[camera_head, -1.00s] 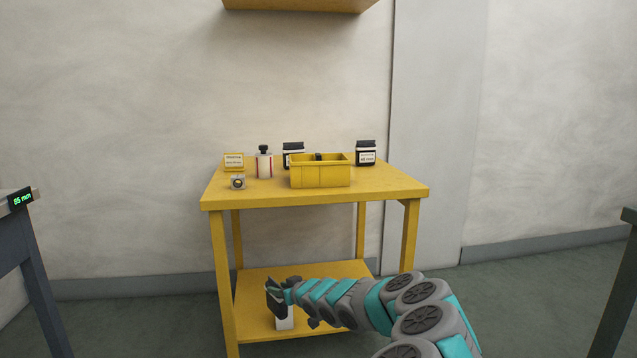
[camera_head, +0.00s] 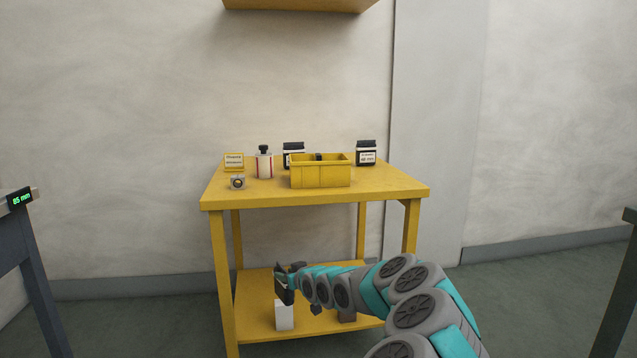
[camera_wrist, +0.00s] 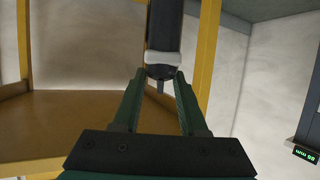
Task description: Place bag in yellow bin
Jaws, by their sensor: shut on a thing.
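The yellow bin (camera_head: 320,177) stands on the yellow table, with the dark top of something showing above its rim. Two black bags with white labels stand behind it, one to the right (camera_head: 366,153) and one to the left (camera_head: 293,149), partly hidden by the bin. My gripper (camera_head: 282,279) is low, in front of the table near the lower shelf. In the wrist view, its fingers (camera_wrist: 155,76) are on either side of the end of a dark thing with a pale band (camera_wrist: 163,57). I cannot tell for sure what this thing is.
The table (camera_head: 390,187) also bears a white bottle (camera_head: 264,163), a small grey device (camera_head: 238,182) and a yellow sign (camera_head: 234,161). On the lower shelf (camera_head: 255,309) are a white box (camera_head: 285,315) and a brown thing (camera_head: 347,317). A yellow shelf (camera_head: 300,5) hangs above.

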